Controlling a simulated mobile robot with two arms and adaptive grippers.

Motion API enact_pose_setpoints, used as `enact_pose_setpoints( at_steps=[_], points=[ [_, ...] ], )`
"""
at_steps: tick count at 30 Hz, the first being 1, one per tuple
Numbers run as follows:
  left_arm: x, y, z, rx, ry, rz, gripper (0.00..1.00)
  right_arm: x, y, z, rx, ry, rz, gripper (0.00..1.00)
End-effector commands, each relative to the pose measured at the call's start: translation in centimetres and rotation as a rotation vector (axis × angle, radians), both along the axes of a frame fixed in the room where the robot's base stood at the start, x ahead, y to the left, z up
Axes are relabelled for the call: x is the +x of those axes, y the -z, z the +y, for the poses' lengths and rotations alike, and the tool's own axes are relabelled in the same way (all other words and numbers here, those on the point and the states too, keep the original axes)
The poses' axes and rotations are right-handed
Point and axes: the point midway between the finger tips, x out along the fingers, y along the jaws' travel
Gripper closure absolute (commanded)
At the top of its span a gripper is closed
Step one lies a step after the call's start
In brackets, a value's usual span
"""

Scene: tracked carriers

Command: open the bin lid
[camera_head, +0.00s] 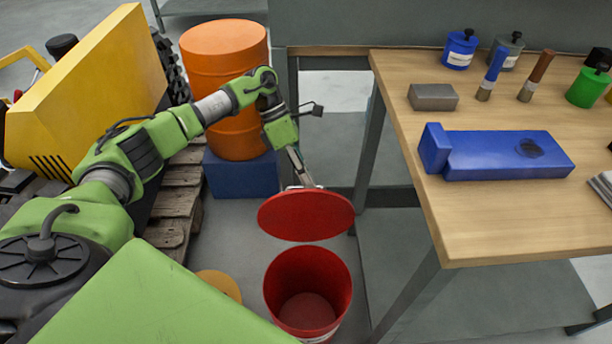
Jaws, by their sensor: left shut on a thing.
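The red bin (343,297) stands on the floor left of the wooden table, and its round mouth is uncovered. I can see down to its empty-looking floor. The round red lid (305,215) is above the bin's far side, apart from the rim and tilted toward me. My left gripper (303,184) reaches down from behind and is shut on the lid at its far edge. The fingertips are partly hidden by the lid. My right gripper is not in view.
The wooden table (500,225) with a blue part (500,155), a grey block (433,97), brushes and small pots stands at the right. An orange drum (225,85) on a blue block (240,175) and a yellow machine (85,90) are at the left.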

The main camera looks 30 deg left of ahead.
Motion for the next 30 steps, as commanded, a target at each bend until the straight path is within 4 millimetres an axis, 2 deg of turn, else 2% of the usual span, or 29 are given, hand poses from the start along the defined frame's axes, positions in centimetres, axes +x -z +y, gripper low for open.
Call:
enact_pose_setpoints(
  at_steps=[1,16,18,19,30],
  points=[
    [-0.70,1.40,-0.20,0.011,0.010,0.020,1.00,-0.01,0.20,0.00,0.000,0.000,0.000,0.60],
    [-0.80,1.46,-0.33,0.010,0.014,0.020,1.00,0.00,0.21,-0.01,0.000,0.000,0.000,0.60],
    [-0.80,1.45,-0.32,0.010,0.014,0.020,0.79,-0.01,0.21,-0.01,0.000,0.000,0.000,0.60],
    [-0.77,1.40,-0.30,0.010,0.014,0.020,0.75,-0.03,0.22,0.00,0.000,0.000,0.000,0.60],
    [-0.52,0.74,-0.08,0.005,0.008,0.014,0.75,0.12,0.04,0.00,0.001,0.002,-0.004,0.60]
  ],
)
